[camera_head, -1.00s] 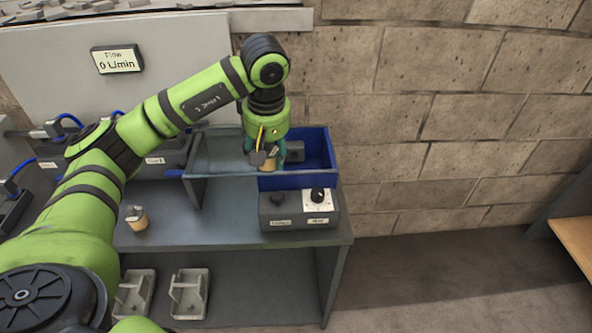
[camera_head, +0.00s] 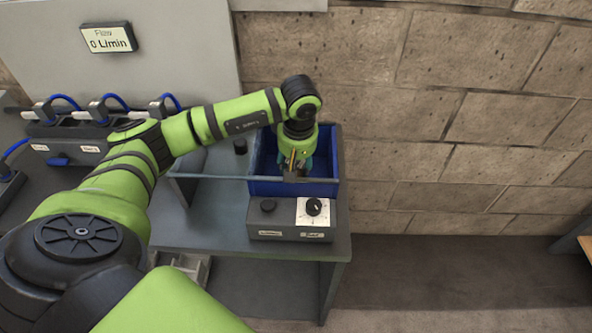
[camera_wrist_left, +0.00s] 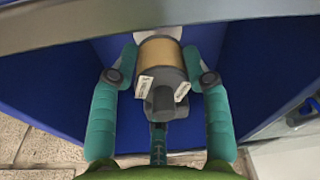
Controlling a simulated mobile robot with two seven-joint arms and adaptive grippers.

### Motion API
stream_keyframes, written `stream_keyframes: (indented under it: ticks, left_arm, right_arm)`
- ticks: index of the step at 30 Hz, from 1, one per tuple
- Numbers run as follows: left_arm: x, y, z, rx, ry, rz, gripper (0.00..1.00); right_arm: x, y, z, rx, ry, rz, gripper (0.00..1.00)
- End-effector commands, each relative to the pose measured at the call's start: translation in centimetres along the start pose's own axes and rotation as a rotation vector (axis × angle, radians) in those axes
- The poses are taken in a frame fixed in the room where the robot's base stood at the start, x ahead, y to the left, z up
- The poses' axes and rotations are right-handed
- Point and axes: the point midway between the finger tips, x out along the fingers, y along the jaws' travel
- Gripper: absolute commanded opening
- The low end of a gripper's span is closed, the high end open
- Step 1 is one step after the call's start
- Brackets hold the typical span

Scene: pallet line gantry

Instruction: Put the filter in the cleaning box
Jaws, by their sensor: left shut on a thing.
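My left gripper (camera_head: 295,172) reaches down into the blue cleaning box (camera_head: 292,187) at the right end of the bench. In the left wrist view its teal fingers are shut on the filter (camera_wrist_left: 161,53), a tan cylinder with a grey cap and small white labels. The filter is between the fingers, with the blue walls of the box (camera_wrist_left: 258,75) around it. In the head view the gripper mostly hides the filter. Whether it touches the box floor cannot be told. My right gripper is not in view.
A grey control box (camera_head: 285,228) with a black button and a white-faced dial stands right in front of the blue box. A grey rail runs along the box's front. A flow display (camera_head: 107,38) and blue-hosed fittings (camera_head: 105,110) are at the left. A brick wall stands behind.

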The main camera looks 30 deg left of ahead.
Motion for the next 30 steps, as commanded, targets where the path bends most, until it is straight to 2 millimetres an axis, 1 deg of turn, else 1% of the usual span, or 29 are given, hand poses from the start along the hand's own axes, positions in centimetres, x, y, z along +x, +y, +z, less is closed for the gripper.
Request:
stream_keyframes:
  ticks: [1, 3, 6, 7, 13, 19, 20, 21, 30]
  left_arm:
    - [0.5, -0.1, 0.1, 0.001, -0.002, -0.004, 0.15]
    - [1.5, -0.1, 0.4, 0.001, -0.004, -0.004, 0.15]
    - [2.8, -0.1, 0.6, 0.002, -0.004, -0.003, 0.14]
    - [3.0, -0.1, 0.6, 0.002, -0.002, -0.002, 0.15]
    - [3.2, 0.0, 0.5, 0.002, 0.001, 0.000, 0.15]
    - [3.8, 0.0, 0.6, 0.002, 0.000, 0.000, 0.15]
    - [3.6, 0.0, 0.6, 0.002, 0.000, 0.000, 0.60]
    - [3.6, 0.0, 0.6, 0.001, 0.000, 0.000, 0.72]
    - [3.5, -0.1, 0.6, 0.001, 0.000, -0.001, 0.72]
  right_arm:
    - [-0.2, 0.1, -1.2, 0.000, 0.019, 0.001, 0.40]
    - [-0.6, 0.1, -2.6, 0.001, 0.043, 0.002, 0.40]
    - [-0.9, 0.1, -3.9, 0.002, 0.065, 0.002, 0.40]
    - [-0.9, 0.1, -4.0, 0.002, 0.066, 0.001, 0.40]
    - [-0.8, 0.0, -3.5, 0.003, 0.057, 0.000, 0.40]
    - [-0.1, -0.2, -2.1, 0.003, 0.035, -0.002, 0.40]
    - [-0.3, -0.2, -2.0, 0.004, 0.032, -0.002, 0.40]
    - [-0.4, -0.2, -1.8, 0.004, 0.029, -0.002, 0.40]
    - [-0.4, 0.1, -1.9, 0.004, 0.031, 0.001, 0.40]
